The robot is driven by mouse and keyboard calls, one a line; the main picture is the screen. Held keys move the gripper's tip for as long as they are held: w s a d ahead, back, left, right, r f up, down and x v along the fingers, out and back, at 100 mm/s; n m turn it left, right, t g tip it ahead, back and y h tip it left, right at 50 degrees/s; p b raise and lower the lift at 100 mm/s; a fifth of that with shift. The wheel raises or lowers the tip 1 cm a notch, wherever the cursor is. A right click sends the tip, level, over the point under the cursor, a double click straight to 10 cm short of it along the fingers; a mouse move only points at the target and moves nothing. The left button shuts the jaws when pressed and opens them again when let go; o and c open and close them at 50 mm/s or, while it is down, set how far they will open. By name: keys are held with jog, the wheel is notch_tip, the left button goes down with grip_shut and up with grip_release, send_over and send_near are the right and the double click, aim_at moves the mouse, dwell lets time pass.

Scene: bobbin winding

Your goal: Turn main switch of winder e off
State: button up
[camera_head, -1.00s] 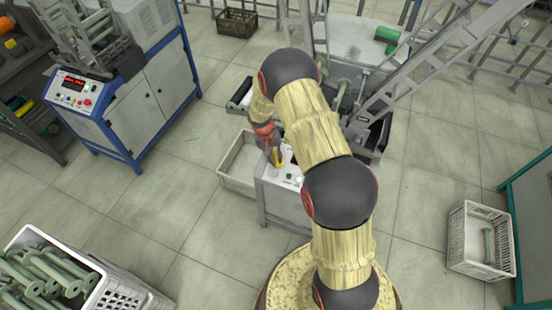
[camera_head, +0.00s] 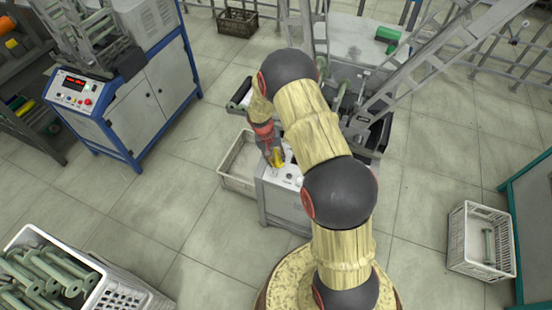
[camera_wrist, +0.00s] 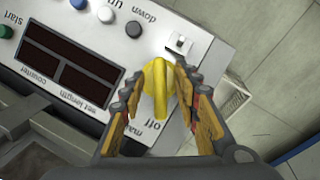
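The main switch is a yellow rotary knob (camera_wrist: 157,90) on the winder's light control panel (camera_wrist: 205,50). In the wrist view, its raised handle runs roughly up and down the picture, and the words "main" and "off" are printed beside it. My gripper (camera_wrist: 158,75) is at the knob, with one finger on each side. The fingers look spread, with narrow gaps to the knob; contact at the fingertips is hard to judge. In the head view, my gripper (camera_head: 275,158) is over the panel, and my arm hides part of the winder.
The panel also has a small toggle switch (camera_wrist: 179,43), several buttons and dark displays (camera_wrist: 60,65). A light crate (camera_head: 228,180) stands left of the winder. A blue-framed machine (camera_head: 150,105) stands at the left, a crate of bobbins (camera_head: 120,295) at lower left.

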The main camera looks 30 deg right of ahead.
jog(key=v, duration=1.2)
dwell(0.4)
